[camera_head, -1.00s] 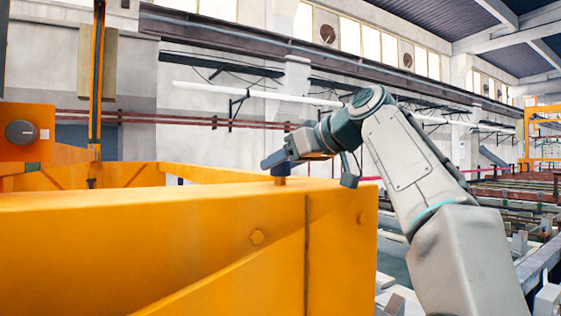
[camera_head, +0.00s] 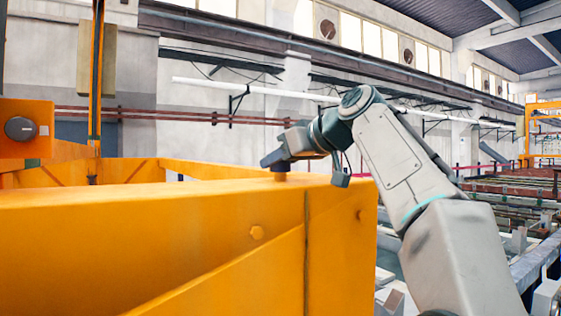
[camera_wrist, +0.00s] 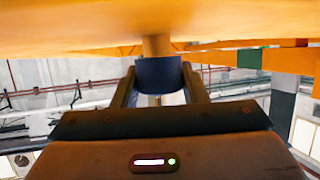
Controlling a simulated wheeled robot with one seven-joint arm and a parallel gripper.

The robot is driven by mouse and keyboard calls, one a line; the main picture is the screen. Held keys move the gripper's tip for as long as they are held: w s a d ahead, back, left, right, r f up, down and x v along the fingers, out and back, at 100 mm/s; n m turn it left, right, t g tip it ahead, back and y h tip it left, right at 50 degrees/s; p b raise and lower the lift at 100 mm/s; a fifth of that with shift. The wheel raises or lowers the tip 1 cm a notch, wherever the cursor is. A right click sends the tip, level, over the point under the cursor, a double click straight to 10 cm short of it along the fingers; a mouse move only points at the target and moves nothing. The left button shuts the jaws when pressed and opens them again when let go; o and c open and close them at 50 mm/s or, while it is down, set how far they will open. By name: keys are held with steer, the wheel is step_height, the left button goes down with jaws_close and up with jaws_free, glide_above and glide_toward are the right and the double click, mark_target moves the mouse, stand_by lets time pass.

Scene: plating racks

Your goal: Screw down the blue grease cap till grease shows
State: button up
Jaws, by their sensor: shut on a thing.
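The blue grease cap (camera_wrist: 158,74) shows in the wrist view between the two fingers of my gripper (camera_wrist: 158,82). My gripper is shut on its sides. A short orange-brown stem (camera_wrist: 156,45) joins the cap to the orange beam (camera_wrist: 70,25). In the head view my gripper (camera_head: 272,161) is at the top of the yellow-orange beam (camera_head: 150,220), near its right end. The cap is small and dark there and mostly hidden by the gripper. I see no grease in either view.
An orange upright with a round dark knob (camera_head: 20,128) stands at the left. More orange frame bars (camera_head: 210,170) run behind the beam. Long racks and rails (camera_head: 510,195) lie at the right. The air above the beam is free around my arm.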

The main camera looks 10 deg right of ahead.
steer(key=m+h, duration=0.1)
steer(key=h, duration=0.1)
steer(key=m+t+h, duration=0.1)
steer(key=m, duration=0.1)
steer(key=shift+s+a+r+h, duration=0.1)
steer(key=shift+a+h, duration=0.1)
steer(key=shift+h, duration=0.2)
steer(key=shift+d+m+t+h+p, duration=0.1)
steer(key=shift+m+t+h+p, duration=0.4)
steer(key=shift+m+h+p, duration=1)
steer(key=shift+m+h, duration=0.4)
steer(key=shift+h, duration=0.1)
steer(key=o, duration=1)
steer(key=b+v, duration=0.2)
steer(key=v, duration=1.1)
steer(key=shift+s+b, duration=0.3)
